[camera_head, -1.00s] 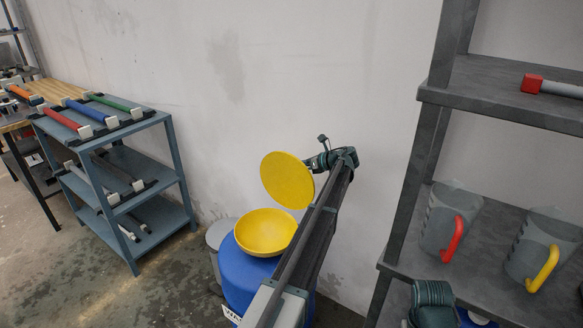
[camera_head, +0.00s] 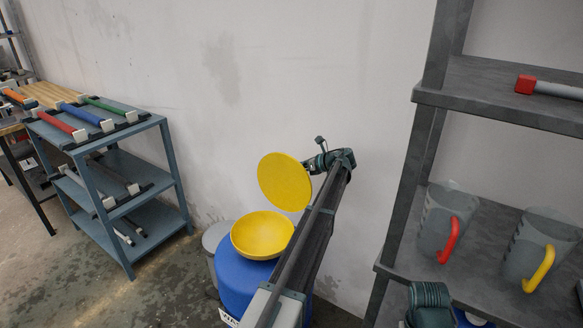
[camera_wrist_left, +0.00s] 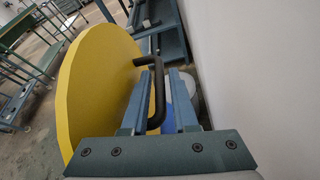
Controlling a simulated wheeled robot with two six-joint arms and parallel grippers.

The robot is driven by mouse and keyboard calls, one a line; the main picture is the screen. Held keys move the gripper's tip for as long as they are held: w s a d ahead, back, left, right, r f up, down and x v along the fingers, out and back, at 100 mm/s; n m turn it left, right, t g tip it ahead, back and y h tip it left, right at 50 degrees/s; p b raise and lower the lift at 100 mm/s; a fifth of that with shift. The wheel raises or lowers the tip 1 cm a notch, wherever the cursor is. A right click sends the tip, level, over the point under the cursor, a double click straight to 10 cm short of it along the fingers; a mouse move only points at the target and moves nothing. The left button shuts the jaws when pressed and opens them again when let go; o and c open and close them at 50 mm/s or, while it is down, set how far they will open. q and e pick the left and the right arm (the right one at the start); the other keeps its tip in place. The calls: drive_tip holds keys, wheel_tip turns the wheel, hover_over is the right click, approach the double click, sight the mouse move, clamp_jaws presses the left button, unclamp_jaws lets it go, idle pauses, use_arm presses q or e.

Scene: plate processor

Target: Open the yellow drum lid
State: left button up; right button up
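The yellow lid (camera_head: 284,182) stands steeply tilted above the drum in the head view, with its opening uncovered. The blue drum (camera_head: 238,284) has a round yellow bowl-like top (camera_head: 262,236). In the left wrist view the lid (camera_wrist_left: 92,85) is a large disc on the left, with a black handle (camera_wrist_left: 157,88) on its face. My left gripper (camera_wrist_left: 160,78) has its fingers on either side of this handle and looks shut on it. In the head view the left gripper (camera_head: 318,164) is beside the lid, partly hidden.
A grey container (camera_head: 213,240) stands left of the drum by the wall. A blue rack (camera_head: 165,150) with coloured-handled tools is at left. A grey shelf (camera_head: 480,85) at right holds clear jugs with a red handle (camera_head: 450,240) and a yellow handle (camera_head: 540,270).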

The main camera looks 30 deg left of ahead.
use_arm(q)
drive_tip(key=p+v, duration=0.5)
drive_tip(key=v, duration=0.8)
drive_tip(key=shift+d, duration=0.35)
